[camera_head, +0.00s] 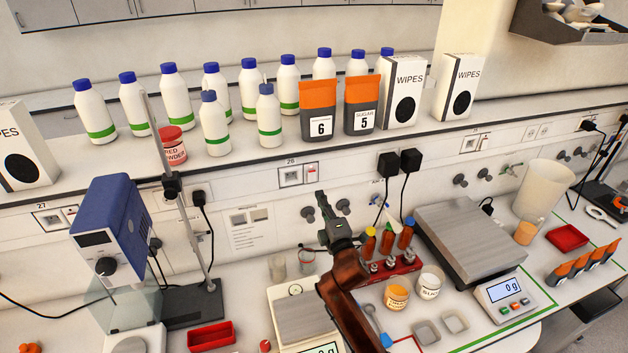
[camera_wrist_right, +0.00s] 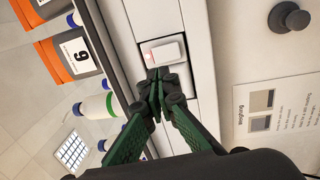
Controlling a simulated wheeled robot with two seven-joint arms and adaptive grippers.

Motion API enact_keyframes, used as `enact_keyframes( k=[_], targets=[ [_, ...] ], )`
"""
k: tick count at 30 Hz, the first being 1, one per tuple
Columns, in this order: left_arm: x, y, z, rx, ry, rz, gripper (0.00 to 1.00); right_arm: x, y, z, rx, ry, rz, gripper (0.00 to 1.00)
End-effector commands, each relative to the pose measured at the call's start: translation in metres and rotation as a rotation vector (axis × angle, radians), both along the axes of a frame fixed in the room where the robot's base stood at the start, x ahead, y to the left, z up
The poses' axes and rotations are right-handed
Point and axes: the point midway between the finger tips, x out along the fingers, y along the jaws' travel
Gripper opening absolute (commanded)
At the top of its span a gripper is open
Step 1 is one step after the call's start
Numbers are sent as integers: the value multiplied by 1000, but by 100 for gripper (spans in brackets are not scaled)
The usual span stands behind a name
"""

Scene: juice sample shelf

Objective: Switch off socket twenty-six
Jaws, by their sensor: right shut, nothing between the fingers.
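Socket twenty-six (camera_head: 291,176) is a framed panel on the white wall rail under the shelf, with the small label 26 above it. Its switch (camera_head: 311,173) is on the right side of the panel. In the right wrist view the white rocker switch (camera_wrist_right: 166,51) shows a small red light at one end. My right gripper (camera_head: 320,196) is in front of the rail just below the panel. In the wrist view its dark green fingers (camera_wrist_right: 157,74) are shut and empty, with the tips beside the rocker; I cannot tell whether they touch it. My left gripper is not in view.
Black plugs (camera_head: 388,165) with cables sit right of the panel. Wall taps (camera_head: 343,206) stick out below it. A red rack (camera_head: 381,270) with orange tubes stands close to my right arm, beside a large balance (camera_head: 470,240). Bottles and pouches (camera_head: 318,112) line the shelf above.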

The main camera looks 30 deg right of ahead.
Motion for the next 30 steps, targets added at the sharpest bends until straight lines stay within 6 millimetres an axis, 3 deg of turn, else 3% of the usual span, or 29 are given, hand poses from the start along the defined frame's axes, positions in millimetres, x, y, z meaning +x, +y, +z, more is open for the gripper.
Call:
enact_keyframes(
  k=[6,12,30],
  targets=[
    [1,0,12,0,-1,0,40,42,-10,8,3,0,0,0],
    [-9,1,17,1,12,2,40,65,-15,10,1,1,0,0],
    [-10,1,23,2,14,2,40,81,-19,16,-2,1,1,0]
  ],
)
